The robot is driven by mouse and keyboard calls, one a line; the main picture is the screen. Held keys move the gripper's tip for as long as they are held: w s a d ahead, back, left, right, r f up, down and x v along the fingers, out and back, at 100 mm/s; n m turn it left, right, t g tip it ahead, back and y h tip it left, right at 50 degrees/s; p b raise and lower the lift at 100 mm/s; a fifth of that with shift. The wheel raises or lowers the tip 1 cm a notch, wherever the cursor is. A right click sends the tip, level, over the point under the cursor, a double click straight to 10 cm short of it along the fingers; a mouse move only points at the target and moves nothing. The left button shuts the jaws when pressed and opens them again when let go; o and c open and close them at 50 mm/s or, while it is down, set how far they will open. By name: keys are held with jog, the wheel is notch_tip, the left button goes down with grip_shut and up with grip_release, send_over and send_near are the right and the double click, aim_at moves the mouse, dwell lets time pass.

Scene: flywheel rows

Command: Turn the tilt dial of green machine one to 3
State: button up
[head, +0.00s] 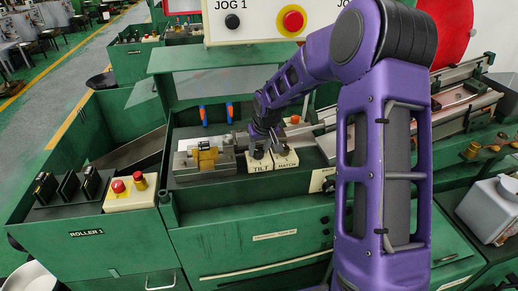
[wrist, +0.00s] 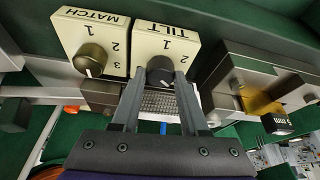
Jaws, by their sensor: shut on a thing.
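The tilt dial (wrist: 160,68) is a dark round knob on a cream plate marked TILT (wrist: 166,35), upside down in the wrist view. The numbers 1 and 2 show on the plate; a 3 is not readable. A small white mark shows at the knob's lower edge, but which number it points to is unclear. My gripper (wrist: 160,77) is shut on the knob, one finger on each side. In the head view my gripper (head: 262,148) reaches down to the TILT plate (head: 260,167) on the green machine, and the knob is mostly hidden.
The MATCH dial (wrist: 90,58), a bronze knob with a white mark, stands close beside. A metal vise with a brass piece (head: 207,157) is left of my gripper. Red buttons (head: 118,187) sit on the ROLLER 1 cabinet. A JOG 1 panel (head: 250,22) stands behind.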

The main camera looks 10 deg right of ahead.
grip_shut()
jog(key=shift+r+n+p, duration=0.15)
jog(key=shift+n+p, duration=0.15)
jog(key=shift+p, duration=0.4)
jog(key=shift+n+y+p, duration=0.3)
jog(key=shift+n+p, duration=0.05)
jog(key=shift+n, duration=0.15)
jog(key=shift+f, duration=0.2)
jog(key=o, duration=1)
grip_release()
jog(key=shift+o, duration=0.2)
